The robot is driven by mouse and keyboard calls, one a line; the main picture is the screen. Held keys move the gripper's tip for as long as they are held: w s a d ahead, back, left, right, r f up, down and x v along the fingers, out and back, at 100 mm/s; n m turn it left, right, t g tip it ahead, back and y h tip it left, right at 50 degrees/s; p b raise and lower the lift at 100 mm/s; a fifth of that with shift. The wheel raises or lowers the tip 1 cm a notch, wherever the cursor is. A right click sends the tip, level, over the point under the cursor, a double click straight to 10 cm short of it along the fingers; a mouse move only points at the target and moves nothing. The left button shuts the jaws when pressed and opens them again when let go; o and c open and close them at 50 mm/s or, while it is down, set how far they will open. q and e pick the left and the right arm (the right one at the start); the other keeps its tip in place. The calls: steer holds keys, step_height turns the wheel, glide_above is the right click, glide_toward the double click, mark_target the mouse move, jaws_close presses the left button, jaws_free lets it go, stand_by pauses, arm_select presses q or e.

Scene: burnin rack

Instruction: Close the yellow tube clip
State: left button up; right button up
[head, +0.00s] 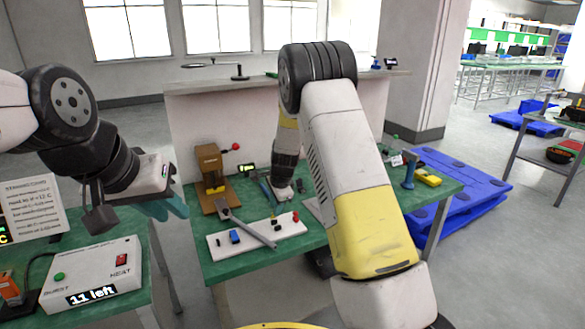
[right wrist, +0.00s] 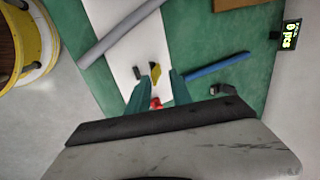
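A small yellow clip (right wrist: 155,71) shows in the right wrist view, over the white board (right wrist: 103,17), with small dark parts beside it. My right gripper (right wrist: 160,76) has its two teal fingers apart, and the clip appears between their tips. I cannot tell how far below the tips it is, or whether its jaw is open. A red piece (right wrist: 156,103) shows nearer the gripper base. In the head view, my right gripper (head: 284,193) is above the green table behind the board. My left gripper (head: 168,206) hangs at the left with teal fingertips showing; their gap is unclear.
A grey tube (head: 246,227) lies across the board, near a blue piece (head: 234,236). A blue rod (right wrist: 218,65) lies right of the fingers. A wooden stand (head: 210,175) stands at the table's back left. A BURST/HEAT box (head: 92,275) sits on the left table.

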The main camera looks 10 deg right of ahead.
steer(key=s+d+r+n+y, duration=0.1)
steer(key=s+r+n, duration=0.3)
steer(key=s+r, duration=0.5)
steer(key=s+d+r+n+y, duration=0.1)
steer(key=s+d+r+n, duration=0.3)
steer(key=s+r, duration=0.6)
step_height(320, 180, up, 4)
steer(key=shift+s+r+t, duration=0.15)
steer(key=shift+r+t, duration=0.05)
steer(key=shift+t, duration=0.2)
